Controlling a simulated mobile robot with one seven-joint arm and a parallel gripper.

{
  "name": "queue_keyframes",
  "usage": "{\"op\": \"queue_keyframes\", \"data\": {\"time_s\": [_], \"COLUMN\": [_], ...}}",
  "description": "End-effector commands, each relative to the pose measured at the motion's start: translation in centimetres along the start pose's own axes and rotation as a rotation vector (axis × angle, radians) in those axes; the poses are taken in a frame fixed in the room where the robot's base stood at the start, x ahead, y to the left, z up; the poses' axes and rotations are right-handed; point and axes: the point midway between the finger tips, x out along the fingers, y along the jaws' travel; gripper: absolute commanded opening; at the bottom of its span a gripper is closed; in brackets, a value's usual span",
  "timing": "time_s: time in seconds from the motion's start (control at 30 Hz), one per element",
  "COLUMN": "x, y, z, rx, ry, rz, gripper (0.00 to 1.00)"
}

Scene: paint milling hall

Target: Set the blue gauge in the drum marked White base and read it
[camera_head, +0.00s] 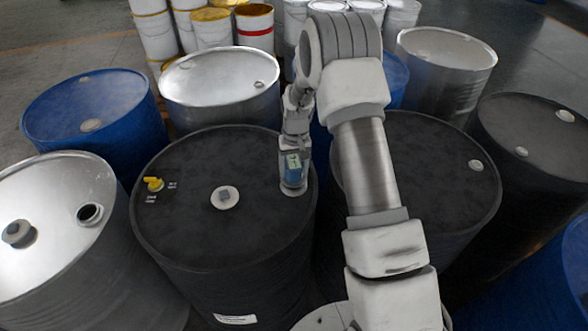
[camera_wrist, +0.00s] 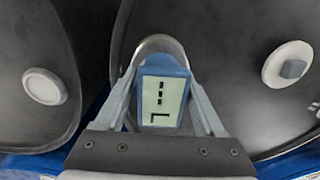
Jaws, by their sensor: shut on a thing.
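My gripper (camera_head: 292,184) is shut on the blue gauge (camera_head: 293,167), over the right part of the top of a black drum (camera_head: 200,240). A pale ring shows at the gauge's foot; I cannot tell how deep the gauge sits in it. In the wrist view the blue gauge (camera_wrist: 163,68) stands between my fingers, its pale display (camera_wrist: 160,102) facing me with a few dark dashes and an L-like mark. The black drum's front label (camera_head: 236,319) is too small to read, so I cannot tell which drum is marked White base.
A pale drum (camera_head: 50,190) at left has an open dark hole (camera_head: 89,214). Blue, black and silver drums crowd around. Pails (camera_head: 255,28) stand behind.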

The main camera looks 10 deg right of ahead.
Motion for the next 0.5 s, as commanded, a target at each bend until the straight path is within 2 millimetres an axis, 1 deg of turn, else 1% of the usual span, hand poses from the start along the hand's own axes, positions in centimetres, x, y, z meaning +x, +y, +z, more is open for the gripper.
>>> {"op": "queue_keyframes", "data": {"time_s": [0.5], "x": [1.4], "y": [0.0], "z": [0.0], "rx": [0.000], "ry": [0.001], "rz": [0.000], "gripper": [0.00]}}
